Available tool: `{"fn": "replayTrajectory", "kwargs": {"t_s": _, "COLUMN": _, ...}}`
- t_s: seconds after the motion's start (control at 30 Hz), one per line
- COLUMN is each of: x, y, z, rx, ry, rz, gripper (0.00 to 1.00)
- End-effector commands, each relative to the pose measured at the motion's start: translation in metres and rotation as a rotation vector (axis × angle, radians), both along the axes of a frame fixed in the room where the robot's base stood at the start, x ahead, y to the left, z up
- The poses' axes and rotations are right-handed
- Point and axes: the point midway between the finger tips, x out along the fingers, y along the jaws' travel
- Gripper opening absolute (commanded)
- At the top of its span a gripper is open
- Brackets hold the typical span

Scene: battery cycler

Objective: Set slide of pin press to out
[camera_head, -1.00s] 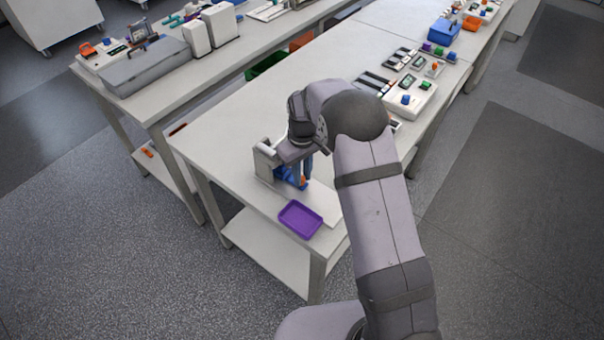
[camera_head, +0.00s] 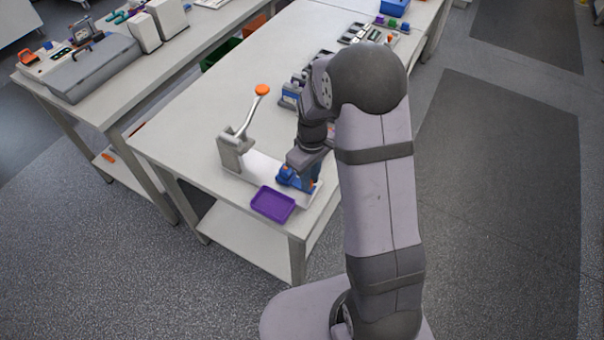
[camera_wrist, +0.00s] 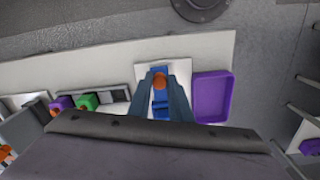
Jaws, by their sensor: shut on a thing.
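The pin press (camera_head: 232,150) stands near the front edge of the bench, with a grey frame and a raised lever topped by an orange knob (camera_head: 262,90). Its blue slide (camera_head: 291,178) sits at the end of the pale base plate away from the frame. My gripper (camera_head: 306,182) is low over that end. In the wrist view my gripper (camera_wrist: 161,84) has its two fingers closed on the slide's orange knob (camera_wrist: 160,79), with the blue slide (camera_wrist: 160,103) between and below them. The fingers partly hide the slide.
An empty purple tray (camera_head: 273,204) lies close beside the base plate at the bench's front edge; it also shows in the wrist view (camera_wrist: 229,97). Devices stand farther back on the bench (camera_head: 210,98), partly behind my arm. The bench left of the press is clear.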

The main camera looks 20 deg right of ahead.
Motion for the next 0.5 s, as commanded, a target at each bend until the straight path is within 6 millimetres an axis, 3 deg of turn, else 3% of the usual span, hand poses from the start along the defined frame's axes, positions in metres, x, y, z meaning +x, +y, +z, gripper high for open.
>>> {"fn": "replayTrajectory", "kwargs": {"t_s": 0.17, "x": -0.0016, "y": -0.0023, "z": 0.0002, "rx": -0.004, "ry": 0.006, "rz": 0.002, "gripper": 0.00}}
{"fn": "replayTrajectory", "kwargs": {"t_s": 0.2, "x": -0.0017, "y": -0.0023, "z": 0.0002, "rx": -0.004, "ry": 0.007, "rz": 0.002, "gripper": 0.23}}
{"fn": "replayTrajectory", "kwargs": {"t_s": 0.27, "x": -0.0018, "y": -0.0023, "z": 0.0001, "rx": -0.004, "ry": 0.007, "rz": 0.001, "gripper": 0.37}}
{"fn": "replayTrajectory", "kwargs": {"t_s": 0.5, "x": -0.0011, "y": -0.0012, "z": -0.0002, "rx": -0.002, "ry": 0.006, "rz": 0.001, "gripper": 0.37}}
